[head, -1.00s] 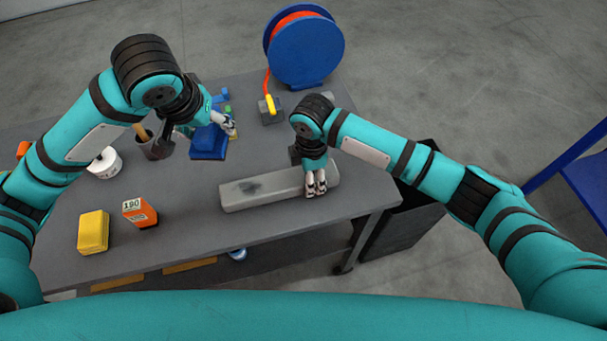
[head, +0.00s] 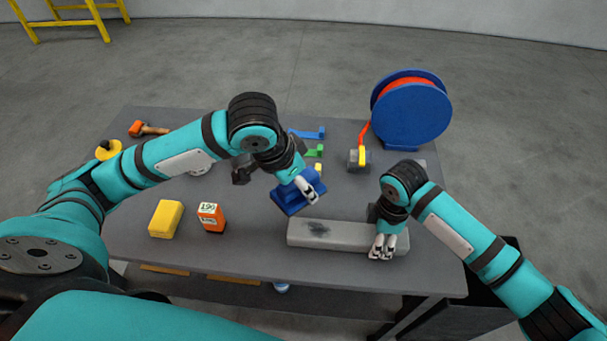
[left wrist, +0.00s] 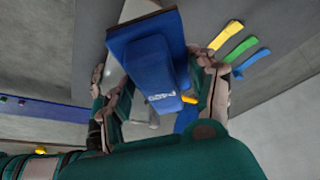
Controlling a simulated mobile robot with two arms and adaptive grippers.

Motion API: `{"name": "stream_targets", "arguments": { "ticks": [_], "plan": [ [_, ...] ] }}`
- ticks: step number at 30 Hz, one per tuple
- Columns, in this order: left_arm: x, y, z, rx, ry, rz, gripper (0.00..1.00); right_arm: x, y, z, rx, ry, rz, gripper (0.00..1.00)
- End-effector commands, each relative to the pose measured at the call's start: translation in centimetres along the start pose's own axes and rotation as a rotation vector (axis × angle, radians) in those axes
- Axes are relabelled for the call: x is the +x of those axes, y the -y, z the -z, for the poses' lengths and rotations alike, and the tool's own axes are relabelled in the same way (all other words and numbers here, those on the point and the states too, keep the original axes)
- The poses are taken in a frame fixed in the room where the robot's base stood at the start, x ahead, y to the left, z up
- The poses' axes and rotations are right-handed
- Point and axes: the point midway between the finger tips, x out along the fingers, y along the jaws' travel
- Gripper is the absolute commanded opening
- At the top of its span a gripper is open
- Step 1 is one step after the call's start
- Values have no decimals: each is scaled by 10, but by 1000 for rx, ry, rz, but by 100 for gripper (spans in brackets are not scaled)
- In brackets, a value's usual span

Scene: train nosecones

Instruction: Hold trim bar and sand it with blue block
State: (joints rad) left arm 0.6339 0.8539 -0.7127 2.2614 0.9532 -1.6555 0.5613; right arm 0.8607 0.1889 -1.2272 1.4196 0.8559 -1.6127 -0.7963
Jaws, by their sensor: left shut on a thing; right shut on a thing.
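The grey trim bar (head: 345,236) lies on the table near its front edge, with a dark smudge on its left part. My right gripper (head: 382,252) is shut on the bar's right end. The blue block (head: 292,202) is in my left gripper (head: 309,194), just behind the left part of the bar. It seems held above the table, but the head view does not show the gap clearly. In the left wrist view the blue block (left wrist: 155,75) sits between the fingers of my left gripper (left wrist: 165,90), with pale lettering on it.
A yellow block (head: 166,218) and an orange box marked 190 (head: 211,217) stand at the front left. A blue reel (head: 412,110) with an orange hose stands at the back right. Blue and green strips (head: 314,152) lie behind my left gripper.

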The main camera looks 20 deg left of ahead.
Motion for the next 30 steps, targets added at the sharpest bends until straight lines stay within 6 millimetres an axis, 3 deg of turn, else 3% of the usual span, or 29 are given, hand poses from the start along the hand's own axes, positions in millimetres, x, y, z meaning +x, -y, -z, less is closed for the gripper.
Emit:
{"name": "stream_targets", "arguments": {
  "ticks": [4, 9, 17, 30],
  "plan": [
    [12, -6, -16, 182, -11, -74, 34, 0, 0, 0, 0, 0, 1, 34],
    [17, -10, -23, 290, -30, -114, 34, 0, 0, 0, 0, 0, 1, 34],
    [30, -11, -28, 306, -32, -120, 34, 0, 0, 0, 0, 0, 0, 34],
    [67, -11, -42, 304, -31, -119, 34, 0, 0, 0, 0, 1, 0, 34]
  ]
}}
